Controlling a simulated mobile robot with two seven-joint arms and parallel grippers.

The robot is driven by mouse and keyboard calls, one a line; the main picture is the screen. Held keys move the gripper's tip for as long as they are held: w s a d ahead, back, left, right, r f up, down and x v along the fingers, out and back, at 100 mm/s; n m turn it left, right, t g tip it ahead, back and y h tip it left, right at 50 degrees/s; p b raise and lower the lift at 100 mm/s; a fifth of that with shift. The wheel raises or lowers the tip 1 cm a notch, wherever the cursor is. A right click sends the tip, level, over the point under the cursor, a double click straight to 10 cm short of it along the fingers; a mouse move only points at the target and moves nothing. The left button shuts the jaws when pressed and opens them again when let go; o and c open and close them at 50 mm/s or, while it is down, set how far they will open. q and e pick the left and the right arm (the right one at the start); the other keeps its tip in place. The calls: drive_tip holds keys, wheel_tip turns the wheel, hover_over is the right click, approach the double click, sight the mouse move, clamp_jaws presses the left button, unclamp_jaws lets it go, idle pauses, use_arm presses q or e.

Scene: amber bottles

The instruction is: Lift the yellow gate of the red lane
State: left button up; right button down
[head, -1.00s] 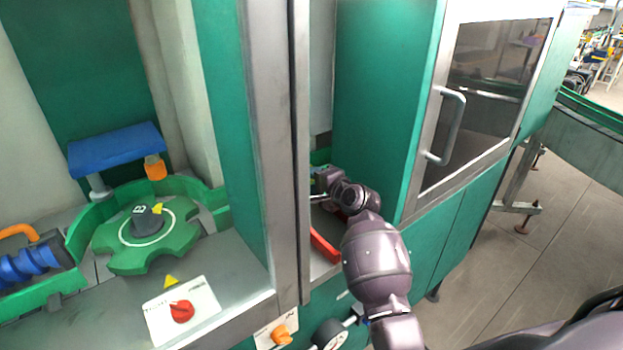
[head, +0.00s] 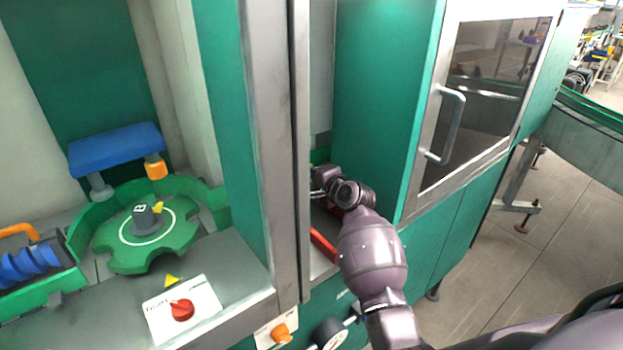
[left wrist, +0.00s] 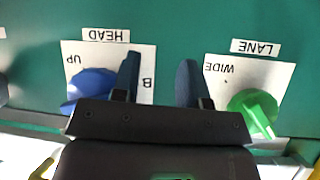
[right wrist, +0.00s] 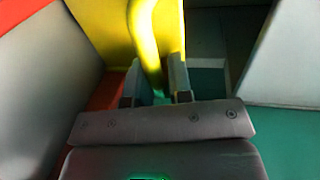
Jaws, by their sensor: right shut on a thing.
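The yellow gate (right wrist: 105,25) fills the upper middle of the right wrist view. Its bright yellow handle (right wrist: 143,42) comes down between the fingers of my right gripper (right wrist: 156,82), which is shut on it. In the head view my right gripper (head: 318,190) reaches into the gap beside the grey post, its fingertips partly hidden; the gate cannot be made out there. The red lane (head: 323,243) shows as a red strip below it. My left gripper (left wrist: 157,82) is open and empty in front of a green panel with knobs.
The grey post (head: 275,150) stands just left of my right gripper, and a green cabinet (head: 385,100) stands to its right. Left of the post are a green star wheel (head: 125,245) and a red knob (head: 182,311). A blue knob (left wrist: 92,88) and a green knob (left wrist: 255,112) flank my left gripper.

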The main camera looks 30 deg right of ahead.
wheel_tip(320, 180, up, 17)
drive_tip(key=shift+r, duration=0.15)
idle(0.5)
drive_tip(key=c, duration=1.1)
unclamp_jaws()
drive_tip(key=shift+c, duration=0.2)
drive_tip(key=shift+s, duration=0.1)
drive_tip(key=b+v, duration=0.1)
drive_tip(key=v, duration=0.9)
drive_tip(key=shift+s, duration=0.3)
drive_tip(key=shift+r, duration=0.1)
